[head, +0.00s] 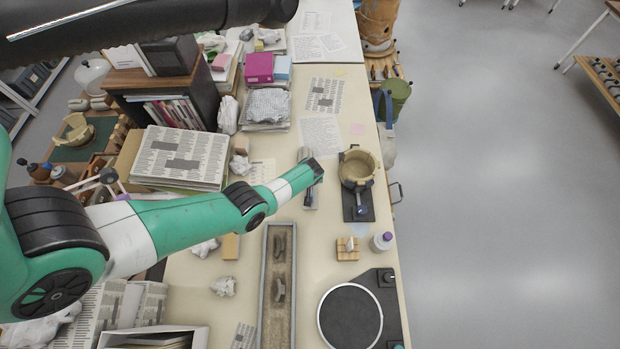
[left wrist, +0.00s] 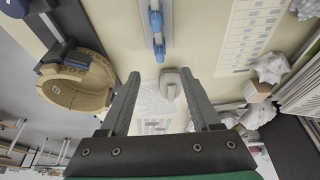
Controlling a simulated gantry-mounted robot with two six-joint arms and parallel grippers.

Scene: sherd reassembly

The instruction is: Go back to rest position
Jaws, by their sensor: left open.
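My left arm reaches in from the left in the head view, and its left gripper (head: 314,171) is over the middle of the table. In the left wrist view the left gripper (left wrist: 160,76) has its two fingers wide apart with nothing held between them. A pale rounded object (left wrist: 170,88) shows beyond the gap between the fingers. A beige bowl (head: 357,167) with an uneven rim sits on a dark stand to the right of the gripper. The bowl also shows in the left wrist view (left wrist: 82,88), left of the fingers. My right gripper is not in view.
A long tray (head: 264,300) with dark curved sherds lies at the front. A round black turntable (head: 350,317) is at front right, with a purple-capped bottle (head: 382,241) behind it. Stacked newspapers (head: 180,156) and a book box lie at left. The floor at right is open.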

